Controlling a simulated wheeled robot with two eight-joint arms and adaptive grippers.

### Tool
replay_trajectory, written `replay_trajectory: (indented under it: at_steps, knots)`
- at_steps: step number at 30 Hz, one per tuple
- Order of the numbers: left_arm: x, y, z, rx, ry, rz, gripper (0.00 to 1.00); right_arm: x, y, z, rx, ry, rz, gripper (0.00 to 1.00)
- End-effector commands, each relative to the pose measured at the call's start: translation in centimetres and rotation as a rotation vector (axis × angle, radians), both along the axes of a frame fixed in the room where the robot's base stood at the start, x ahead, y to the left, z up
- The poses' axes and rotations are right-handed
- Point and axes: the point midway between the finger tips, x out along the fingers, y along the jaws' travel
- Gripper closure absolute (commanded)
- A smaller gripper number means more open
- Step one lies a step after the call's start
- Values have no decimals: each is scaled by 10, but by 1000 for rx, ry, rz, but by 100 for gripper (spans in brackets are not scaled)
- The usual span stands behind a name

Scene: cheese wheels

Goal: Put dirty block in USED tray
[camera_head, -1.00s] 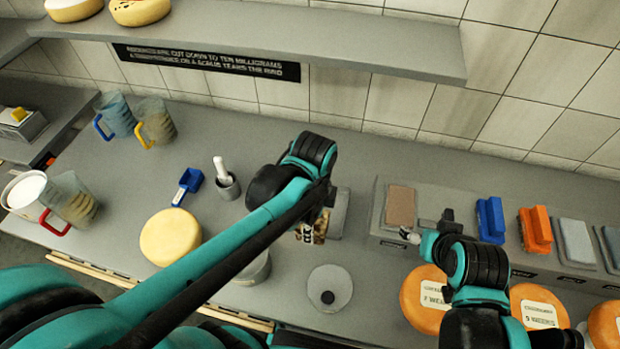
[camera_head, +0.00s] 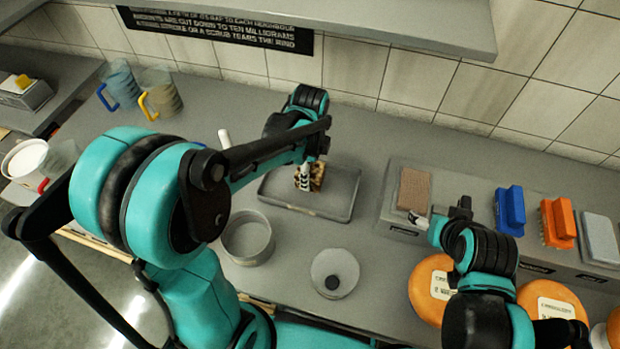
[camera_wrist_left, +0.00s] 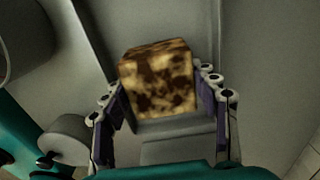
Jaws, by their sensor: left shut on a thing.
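The dirty block (camera_head: 317,177), pale yellow with dark brown blotches, is held between the fingers of my left gripper (camera_head: 306,175). In the left wrist view the block (camera_wrist_left: 160,80) sits between the two fingers of the left gripper (camera_wrist_left: 160,95). A shallow grey tray (camera_head: 345,212) is under the block in the head view; I cannot tell whether they touch. No USED label is readable on it. My right gripper (camera_head: 417,221) is by the left end of the brush rack, its finger opening unclear.
On the rack stand a brown block (camera_head: 414,190), a blue brush (camera_head: 510,208), an orange brush (camera_head: 558,222) and a grey block (camera_head: 600,234). Orange cheese wheels lie at right.

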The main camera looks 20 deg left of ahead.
Motion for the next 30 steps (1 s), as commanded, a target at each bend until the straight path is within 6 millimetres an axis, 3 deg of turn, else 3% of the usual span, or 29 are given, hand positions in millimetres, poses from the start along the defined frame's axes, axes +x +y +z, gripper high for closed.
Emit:
replay_trajectory:
  at_steps: [3,6,17,18,20,30]
  knots:
    - [0,0,-22,0,0,0,73,0,0,-11,0,0,0,29]
    - [0,0,-32,0,0,0,73,0,0,-15,0,0,0,29]
    - [0,0,-35,0,0,0,73,0,0,-17,0,0,0,29]
    - [0,0,-34,0,0,0,33,0,0,-16,0,0,0,29]
    - [0,0,-34,0,0,0,20,0,0,-16,0,0,0,29]
    - [0,0,-32,0,0,0,20,0,0,-14,0,0,0,29]
